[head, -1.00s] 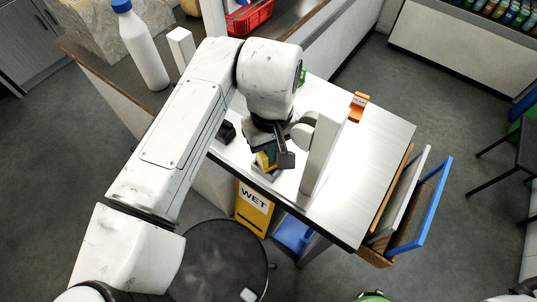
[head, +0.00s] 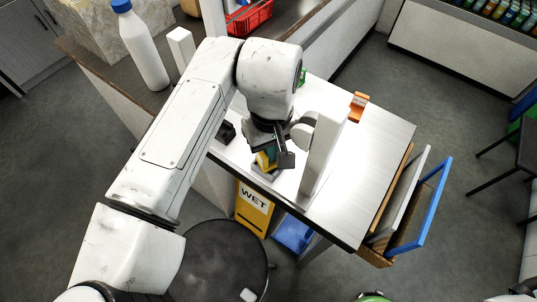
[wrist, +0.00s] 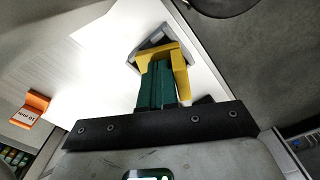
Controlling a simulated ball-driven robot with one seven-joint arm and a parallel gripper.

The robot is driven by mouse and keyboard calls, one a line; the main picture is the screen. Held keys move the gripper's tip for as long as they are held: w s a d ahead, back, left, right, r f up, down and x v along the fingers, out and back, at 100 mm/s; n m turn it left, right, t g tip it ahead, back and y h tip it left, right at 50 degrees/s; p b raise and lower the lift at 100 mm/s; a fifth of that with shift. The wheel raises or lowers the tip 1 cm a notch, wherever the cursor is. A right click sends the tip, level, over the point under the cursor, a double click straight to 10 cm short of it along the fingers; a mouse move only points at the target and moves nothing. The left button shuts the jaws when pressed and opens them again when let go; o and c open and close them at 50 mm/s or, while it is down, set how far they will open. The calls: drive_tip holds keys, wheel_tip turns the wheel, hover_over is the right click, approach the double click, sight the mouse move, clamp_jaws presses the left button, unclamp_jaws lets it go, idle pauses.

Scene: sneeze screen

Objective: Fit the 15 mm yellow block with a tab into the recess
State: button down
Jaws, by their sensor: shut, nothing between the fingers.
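The yellow block (wrist: 180,72) shows in the wrist view at the grey holder (wrist: 137,53). It also shows partly in the head view (head: 262,161), beside my gripper. The grey holder (head: 264,174) stands near the front edge of the table in the head view. My gripper (wrist: 157,66) has dark green fingers that are shut together with nothing between them. The fingers are right next to the yellow block and overlap part of it in the wrist view; I cannot tell whether they touch it. The block's tab and its seating in the recess are hard to make out.
A tall white post (head: 322,150) stands close to the right of my gripper. An orange labelled block (head: 358,107) is farther back on the table (head: 375,150). A dark object (head: 227,131) lies left of the gripper. The table's right side is clear.

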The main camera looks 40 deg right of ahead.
drive_tip(key=shift+d+f, duration=0.1)
drive_tip(key=shift+f, duration=0.75)
idle(1.6)
drive_tip(key=r+p, duration=0.2)
drive_tip(key=shift+w+d+r+p, duration=0.15)
drive_tip(key=shift+w+r+p, duration=0.1)
drive_tip(key=shift+r+p, duration=1.1)
drive_tip(key=shift+r, duration=0.45)
